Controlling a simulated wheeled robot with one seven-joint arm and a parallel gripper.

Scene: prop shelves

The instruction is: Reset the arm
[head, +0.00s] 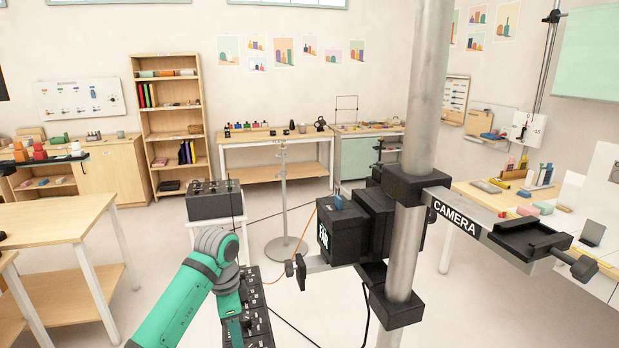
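My green arm with grey joint rings comes up from the bottom edge, left of centre, in the head view. It bends at a grey joint and its far part points down. The end of the arm runs down near a black panel with knobs (258,318), and I cannot make out any gripper fingers. My gripper is not visible, so I cannot see whether it holds anything.
A metal pole (402,265) with a black box (340,232) and a plate marked CAMERA (455,217) stands close on the right. Wooden tables (60,218) stand left. A tall shelf (172,120) and workbench (270,140) line the back. Cables cross the open floor.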

